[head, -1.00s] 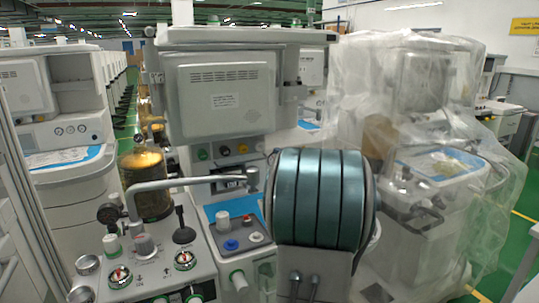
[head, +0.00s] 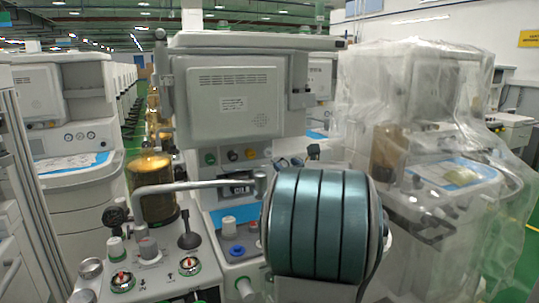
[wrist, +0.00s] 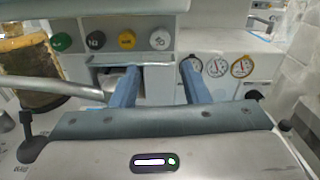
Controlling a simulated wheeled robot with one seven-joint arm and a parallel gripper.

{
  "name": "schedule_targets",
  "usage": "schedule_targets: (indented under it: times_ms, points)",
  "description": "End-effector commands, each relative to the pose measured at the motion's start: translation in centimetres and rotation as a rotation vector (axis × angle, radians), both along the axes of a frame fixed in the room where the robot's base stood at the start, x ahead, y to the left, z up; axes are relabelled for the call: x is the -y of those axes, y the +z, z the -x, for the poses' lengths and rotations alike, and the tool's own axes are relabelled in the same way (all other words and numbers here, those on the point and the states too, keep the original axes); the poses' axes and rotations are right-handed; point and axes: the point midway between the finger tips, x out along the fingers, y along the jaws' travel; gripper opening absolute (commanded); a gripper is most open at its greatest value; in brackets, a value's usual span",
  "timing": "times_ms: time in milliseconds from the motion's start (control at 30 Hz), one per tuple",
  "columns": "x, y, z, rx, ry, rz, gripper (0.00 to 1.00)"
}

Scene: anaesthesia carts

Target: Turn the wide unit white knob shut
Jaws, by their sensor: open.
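A row of round knobs sits on the panel below the big monitor of the middle cart. In the wrist view the white knob (wrist: 160,38) is the rightmost, beside a yellow knob (wrist: 127,39), a black one (wrist: 95,39) and a green one (wrist: 62,42). My gripper (wrist: 160,75) is open and empty, its two blue fingers pointing at the panel. The white knob shows just above the gap between the fingertips, apart from them. In the head view my gripper (head: 299,157) shows behind my teal arm link, right of the knob row; the fingers are partly hidden.
A bent grey pipe (head: 195,186) crosses left of my arm. An amber canister (head: 152,190) stands left. Gauges (wrist: 217,67) sit right of the fingers. A plastic-wrapped cart (head: 420,150) stands at right.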

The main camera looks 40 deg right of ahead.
Motion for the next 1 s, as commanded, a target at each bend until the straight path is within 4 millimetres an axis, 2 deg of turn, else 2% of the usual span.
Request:
schedule_targets:
  times_ms: [167, 500, 700, 1000]
  points:
    - [0.4, 0.0, -1.9, -0.001, 0.002, 0.003, 0.41]
    - [2.0, 0.0, -8.4, -0.001, 0.001, 0.001, 0.41]
    - [2.8, 0.1, -11.4, -0.001, 0.0, 0.001, 0.41]
    - [3.2, 0.0, -13.2, 0.0, 0.0, 0.0, 0.41]
